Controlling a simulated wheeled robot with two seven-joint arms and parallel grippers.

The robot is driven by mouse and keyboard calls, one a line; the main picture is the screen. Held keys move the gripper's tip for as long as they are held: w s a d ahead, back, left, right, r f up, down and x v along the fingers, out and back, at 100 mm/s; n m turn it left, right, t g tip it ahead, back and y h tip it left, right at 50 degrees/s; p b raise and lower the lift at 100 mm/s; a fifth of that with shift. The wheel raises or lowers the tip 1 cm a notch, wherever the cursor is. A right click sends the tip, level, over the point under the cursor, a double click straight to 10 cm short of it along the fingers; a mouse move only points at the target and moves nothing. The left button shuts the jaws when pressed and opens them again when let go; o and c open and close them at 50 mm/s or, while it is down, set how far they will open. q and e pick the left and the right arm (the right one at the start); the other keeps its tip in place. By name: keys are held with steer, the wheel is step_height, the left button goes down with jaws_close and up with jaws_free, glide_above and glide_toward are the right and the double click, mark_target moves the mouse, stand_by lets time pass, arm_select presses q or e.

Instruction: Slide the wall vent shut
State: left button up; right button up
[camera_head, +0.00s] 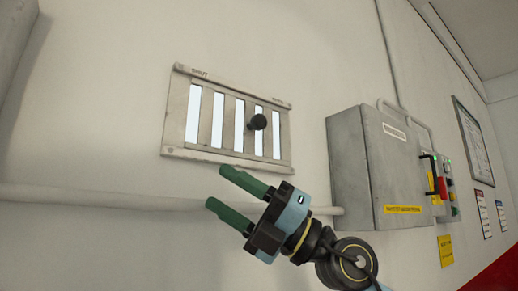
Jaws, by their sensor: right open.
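The wall vent (170,120) is a pale metal plate on the white wall, left of the picture's middle. Its upright slots show bright light between the slats, so it stands open. A dark round knob (258,122) sticks out from the right part of the vent. My right gripper (214,187) has green fingers and is below the vent, lower left of the knob. Its fingers are apart with nothing between them, and it does not appear to touch the knob. My left gripper is not in view.
A grey electrical box (355,160) with a yellow label is on the wall to the right. A control panel (440,185) with a red part is beyond it. A horizontal pipe (100,197) runs along the wall below the vent.

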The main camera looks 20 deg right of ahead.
step_height(320, 180, up, 8)
steer(key=d+t+h, duration=0.3)
steer(key=t+h, duration=0.1)
steer(key=h, duration=0.2)
steer(key=m+t+h, duration=0.5)
steer(key=h, duration=0.4)
glide_toward(262, 121)
steer(key=p+x, duration=0.4)
steer(key=x, duration=0.7)
steer(key=shift+p, duration=0.4)
steer(key=shift+s, duration=0.1)
steer(key=shift+c, duration=0.2)
jaws_close()
